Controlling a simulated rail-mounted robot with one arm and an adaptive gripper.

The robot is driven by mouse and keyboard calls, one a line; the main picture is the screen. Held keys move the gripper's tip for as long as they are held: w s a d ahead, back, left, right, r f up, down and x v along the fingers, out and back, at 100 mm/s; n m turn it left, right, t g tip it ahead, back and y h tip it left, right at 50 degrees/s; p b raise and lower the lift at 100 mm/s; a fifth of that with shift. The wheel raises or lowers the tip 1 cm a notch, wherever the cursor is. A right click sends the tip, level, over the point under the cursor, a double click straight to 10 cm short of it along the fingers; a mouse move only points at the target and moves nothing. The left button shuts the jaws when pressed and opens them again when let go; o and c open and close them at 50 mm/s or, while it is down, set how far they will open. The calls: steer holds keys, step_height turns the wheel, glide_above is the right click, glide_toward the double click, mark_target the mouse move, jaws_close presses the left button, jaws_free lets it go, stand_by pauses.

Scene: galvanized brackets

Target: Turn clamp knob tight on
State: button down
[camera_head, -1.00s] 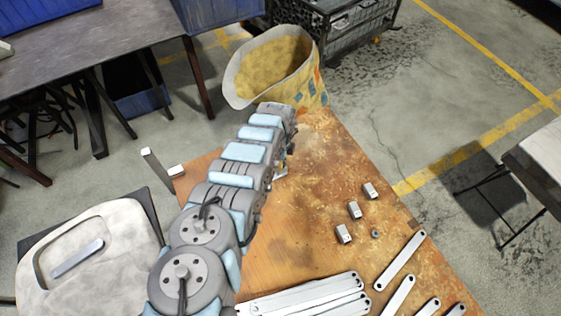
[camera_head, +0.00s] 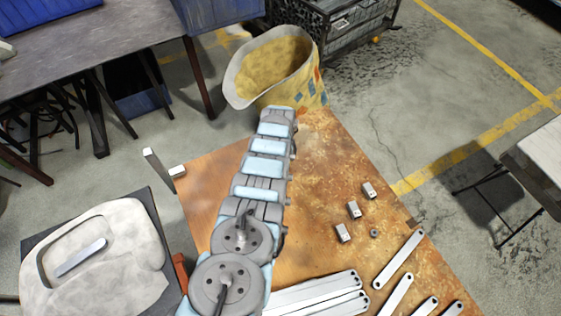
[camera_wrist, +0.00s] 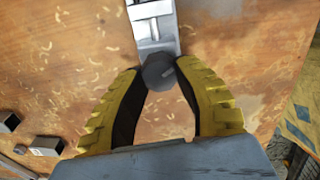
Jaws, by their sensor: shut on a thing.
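The dark grey round clamp knob (camera_wrist: 158,76) sits at the near end of a metal clamp (camera_wrist: 153,25) in the wrist view. The clamp runs up to the top edge of that view. My gripper (camera_wrist: 157,70) has yellow ribbed fingers with dark inner pads. It is shut on the knob, one fingertip on each side. In the head view my arm covers the gripper, the knob and the clamp.
The worn wooden table (camera_head: 315,190) carries several small metal blocks (camera_head: 353,210), a small nut and several flat metal bars (camera_head: 398,260). A yellow patterned bag (camera_head: 270,75) stands behind its far edge.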

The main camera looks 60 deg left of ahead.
steer(key=n, duration=0.3)
steer(key=shift+d+f, duration=0.1)
steer(key=shift+f, duration=0.05)
steer(key=n+b, duration=0.1)
steer(key=n, duration=0.3)
steer(key=c, duration=0.9)
jaws_free()
steer(key=shift+o, duration=0.2)
